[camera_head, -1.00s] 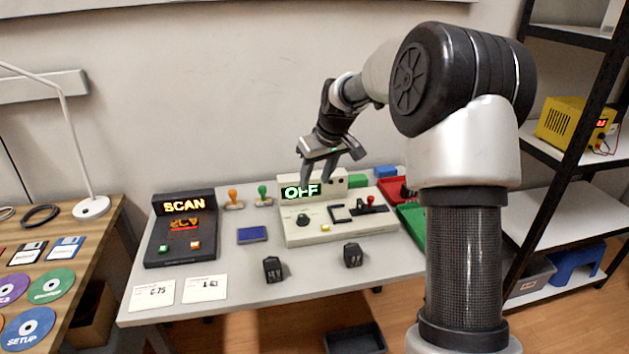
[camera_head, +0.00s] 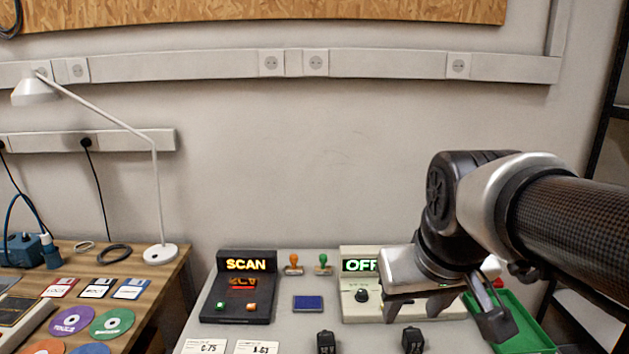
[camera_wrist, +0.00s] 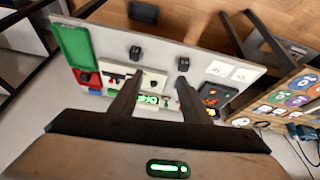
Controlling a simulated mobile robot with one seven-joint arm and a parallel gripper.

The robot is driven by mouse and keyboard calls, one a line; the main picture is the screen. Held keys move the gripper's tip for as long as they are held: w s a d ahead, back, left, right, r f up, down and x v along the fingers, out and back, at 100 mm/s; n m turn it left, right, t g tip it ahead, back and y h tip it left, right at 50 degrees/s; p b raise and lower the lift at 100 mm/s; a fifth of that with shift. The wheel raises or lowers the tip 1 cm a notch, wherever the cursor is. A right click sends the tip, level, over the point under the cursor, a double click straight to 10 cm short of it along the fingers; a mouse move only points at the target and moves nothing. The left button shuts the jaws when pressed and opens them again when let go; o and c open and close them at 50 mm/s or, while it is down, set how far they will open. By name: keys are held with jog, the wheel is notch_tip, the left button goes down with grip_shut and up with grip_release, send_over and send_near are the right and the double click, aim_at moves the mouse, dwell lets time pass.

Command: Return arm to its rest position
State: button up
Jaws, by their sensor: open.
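My gripper (camera_head: 447,308) is open and empty, at the right of the head view, in front of the machine with the green OFF display (camera_head: 359,265). It hides the right part of that machine. In the wrist view the two fingers of my gripper (camera_wrist: 165,100) are spread apart with nothing between them. The grey table (camera_wrist: 215,62) and its things lie beyond the fingers. My arm reaches in from the right edge of the head view.
The black SCAN device (camera_head: 238,308) stands left of the OFF machine, with two stamps and a blue pad (camera_head: 308,302) between. Two small black blocks (camera_head: 326,342) lie in front. A green tray (camera_head: 510,325) is at the right. A wooden table (camera_head: 150,290) with a lamp (camera_head: 160,253) is left.

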jog(key=s+f, duration=0.2)
jog(key=s, duration=0.4)
notch_tip(320, 180, up, 16)
jog(key=p, duration=1.6)
jog(key=shift+s+m, duration=0.4)
jog(key=shift+s, duration=0.05)
